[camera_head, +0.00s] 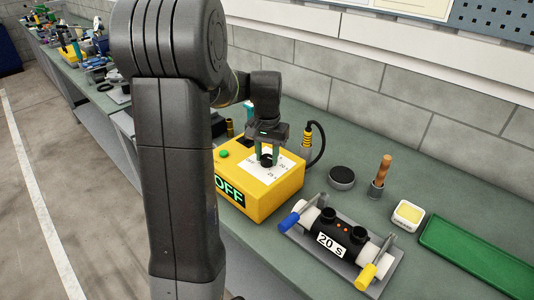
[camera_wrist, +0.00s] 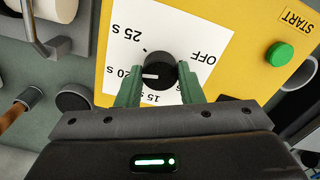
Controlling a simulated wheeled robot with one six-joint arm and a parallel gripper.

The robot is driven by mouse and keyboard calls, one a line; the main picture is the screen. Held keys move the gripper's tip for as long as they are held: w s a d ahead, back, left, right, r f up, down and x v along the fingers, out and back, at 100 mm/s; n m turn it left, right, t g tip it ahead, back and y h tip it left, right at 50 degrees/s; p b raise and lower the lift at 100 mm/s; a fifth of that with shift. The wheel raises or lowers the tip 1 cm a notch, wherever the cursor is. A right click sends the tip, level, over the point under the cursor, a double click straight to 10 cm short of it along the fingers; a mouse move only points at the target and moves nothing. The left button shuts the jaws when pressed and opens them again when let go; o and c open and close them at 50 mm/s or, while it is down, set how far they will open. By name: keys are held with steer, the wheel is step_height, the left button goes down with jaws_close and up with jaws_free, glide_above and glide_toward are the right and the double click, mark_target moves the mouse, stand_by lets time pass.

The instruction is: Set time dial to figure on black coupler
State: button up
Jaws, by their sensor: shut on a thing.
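The time dial (camera_wrist: 160,73) is a black knob on a white scale plate (camera_wrist: 185,40) on the yellow box (camera_head: 273,203). Its white mark points left in the wrist view, toward the 20 S figure. The plate also reads 25 S, OFF and 15 S, the last partly hidden by my gripper. My gripper (camera_wrist: 158,86) is shut on the dial, a green finger on each side. The box's front display (camera_head: 229,190) reads OFF. The black coupler (camera_head: 342,232) bears a white label reading 20 S (camera_head: 332,245) and sits between white pipe ends in a grey tray.
A green START button (camera_wrist: 280,54) is on the box. A black round tin (camera_head: 341,177), a wooden-handled brush (camera_head: 381,175), a white-and-yellow block (camera_head: 408,214) and a green tray (camera_head: 480,262) lie to the right.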

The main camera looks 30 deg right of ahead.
mark_target(267, 157)
steer(key=shift+n, duration=1.7)
steer(key=o, duration=1)
step_height(267, 157, up, 14)
steer(key=shift+b, duration=0.4)
steer(key=shift+f, duration=0.2)
